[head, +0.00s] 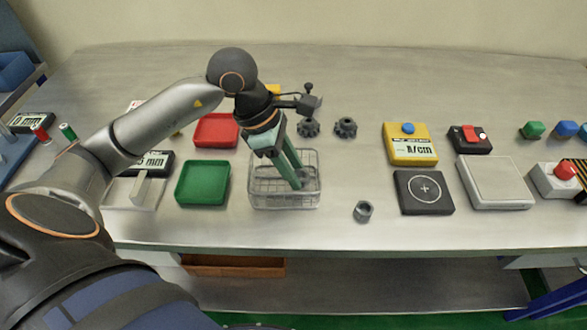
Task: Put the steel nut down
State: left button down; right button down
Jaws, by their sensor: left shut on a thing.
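My left gripper (295,182) reaches down over the wire basket (284,207), its long green fingers slanting down to the right. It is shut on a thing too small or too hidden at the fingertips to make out. I cannot tell whether the fingertips are inside the basket or above it. A grey steel nut (363,211) lies on the table to the right of the basket, apart from the fingers. My right gripper is not in view.
A green tray (203,184) and a red tray (215,131) lie left of the basket. A black pad (424,192), a yellow device (410,145) and a grey plate (495,182) stand right. Table near the nut is bare.

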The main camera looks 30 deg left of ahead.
pick_arm(q)
jog(key=shift+f, duration=0.35)
jog(key=shift+f, duration=0.15)
jog(key=c, duration=0.5)
grip_release()
jog(key=shift+r, duration=0.2)
jog(key=v, duration=1.2)
